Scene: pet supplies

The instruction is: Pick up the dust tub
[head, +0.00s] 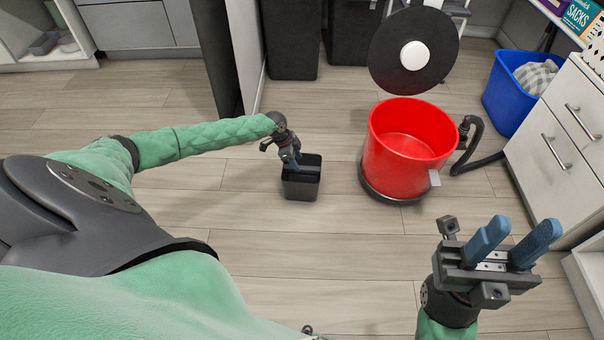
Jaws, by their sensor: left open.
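A small black open-topped tub (301,188) stands upright on the floor near the middle of the head view; I take it as the dust tub. My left gripper (292,165) points down at the tub's left rear rim, with its blue fingers at or partly inside the opening. It is open; whether a finger touches the wall cannot be told. The tub's inside is dark, and its contents cannot be made out. My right gripper (515,242) is open and empty, raised at the lower right, away from the tub.
A large red drum (408,140) on a dark base stands right of the tub, with a black disc-shaped lid (413,50) above it and a black hose (480,150) at its side. A blue bin (508,100) and white drawers (560,130) are at right. Floor in front is clear.

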